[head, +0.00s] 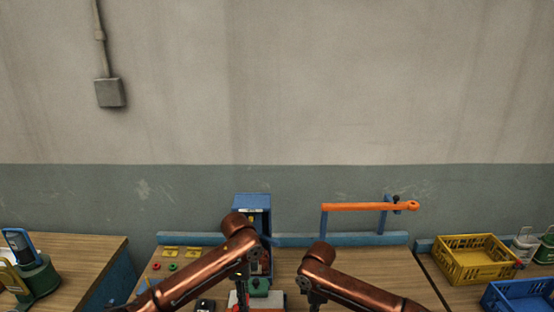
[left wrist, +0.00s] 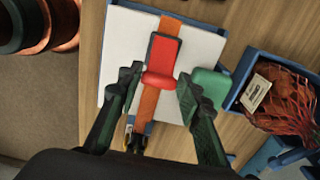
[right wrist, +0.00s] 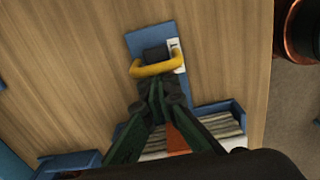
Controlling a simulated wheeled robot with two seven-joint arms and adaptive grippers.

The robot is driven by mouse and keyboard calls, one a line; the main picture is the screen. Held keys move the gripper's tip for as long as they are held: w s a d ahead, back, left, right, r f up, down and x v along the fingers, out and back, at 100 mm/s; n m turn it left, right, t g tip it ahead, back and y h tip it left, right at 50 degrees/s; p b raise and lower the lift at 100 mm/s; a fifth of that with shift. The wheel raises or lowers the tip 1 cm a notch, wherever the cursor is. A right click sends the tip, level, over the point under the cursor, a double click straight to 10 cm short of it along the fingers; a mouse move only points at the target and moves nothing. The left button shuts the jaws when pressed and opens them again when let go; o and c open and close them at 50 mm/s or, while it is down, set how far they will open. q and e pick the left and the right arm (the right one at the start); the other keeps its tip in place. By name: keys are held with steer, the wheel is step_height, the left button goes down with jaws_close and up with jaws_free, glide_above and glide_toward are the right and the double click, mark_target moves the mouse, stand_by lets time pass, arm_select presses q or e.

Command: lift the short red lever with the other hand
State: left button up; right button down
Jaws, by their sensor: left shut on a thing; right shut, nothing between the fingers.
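The short red lever (left wrist: 164,60) shows in the left wrist view, with a dark-edged shaft and a wide rounded red end. It lies over an orange strip (left wrist: 150,103) on a white surface (left wrist: 122,50). My left gripper (left wrist: 158,84) has its fingers on either side of the red end and is shut on it. In the head view my left gripper (head: 243,298) is low in the picture, by a green part (head: 258,286). My right gripper (right wrist: 158,88) is shut and empty, its fingertips close to a yellow handle (right wrist: 157,68) on a blue plate; contact is unclear.
A blue box with red netting (left wrist: 283,95) is right of the lever in the left wrist view. A tall blue unit (head: 252,203) and an orange bar (head: 365,206) stand at the back. A yellow crate (head: 475,262) and a blue crate (head: 520,298) are at right.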

arm_select(q)
steer(key=shift+w+a+r, duration=0.15)
steer(key=shift+a, duration=0.25)
steer(key=shift+a+r, duration=0.25)
steer(key=shift+a, duration=0.45)
steer(key=shift+a, duration=0.7)
steer(key=shift+c, duration=0.3)
jaws_close()
steer(key=shift+a, duration=0.3)
